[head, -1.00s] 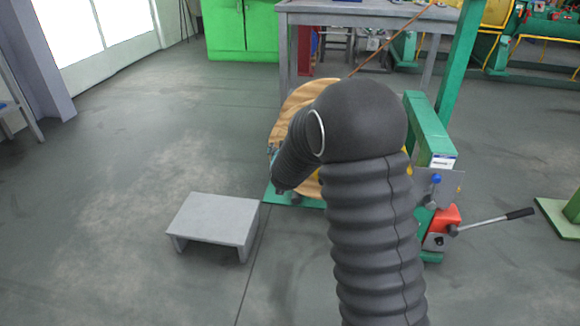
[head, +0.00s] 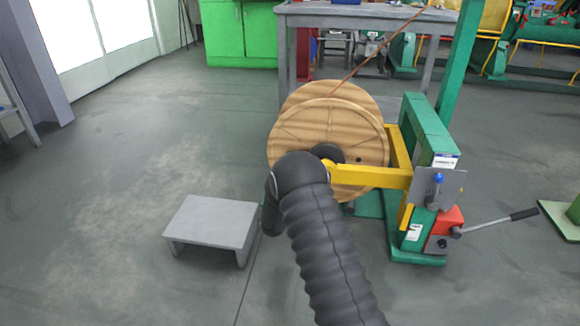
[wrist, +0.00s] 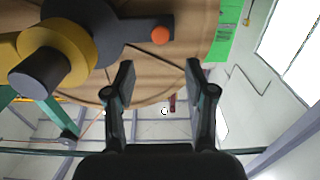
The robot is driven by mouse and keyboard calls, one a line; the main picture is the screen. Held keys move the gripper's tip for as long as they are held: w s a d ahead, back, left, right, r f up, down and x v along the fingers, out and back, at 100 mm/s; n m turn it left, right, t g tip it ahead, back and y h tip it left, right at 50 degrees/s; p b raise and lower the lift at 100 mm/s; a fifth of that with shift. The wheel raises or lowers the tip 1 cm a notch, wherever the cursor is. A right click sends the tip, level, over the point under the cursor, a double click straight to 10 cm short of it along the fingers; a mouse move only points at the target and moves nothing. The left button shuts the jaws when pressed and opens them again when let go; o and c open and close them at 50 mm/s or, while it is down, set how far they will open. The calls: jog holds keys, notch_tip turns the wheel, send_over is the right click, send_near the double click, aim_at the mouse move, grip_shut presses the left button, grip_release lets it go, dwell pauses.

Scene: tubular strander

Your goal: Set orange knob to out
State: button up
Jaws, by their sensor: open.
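The orange knob (wrist: 161,35) shows in the wrist view, at the end of a short dark bar beside a yellow and dark hub (wrist: 62,52). Behind it is the wooden reel (wrist: 185,22). My gripper (wrist: 158,75) is open and empty, its two fingers apart below the knob in the picture and not touching it. In the head view, the wooden reel (head: 325,130) stands in its stand, with my arm in front of its lower left part. The knob and my gripper are hidden there.
A yellow arm (head: 375,177) joins the reel to a green stand (head: 430,135). A red block (head: 449,219) with a black-handled lever (head: 495,222) is at its right. A low grey step (head: 213,222) stands left of my arm. The floor at left is clear.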

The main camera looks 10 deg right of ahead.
jog(key=x, duration=1)
jog(key=shift+b, duration=0.4)
jog(key=shift+s, duration=0.1)
grip_shut()
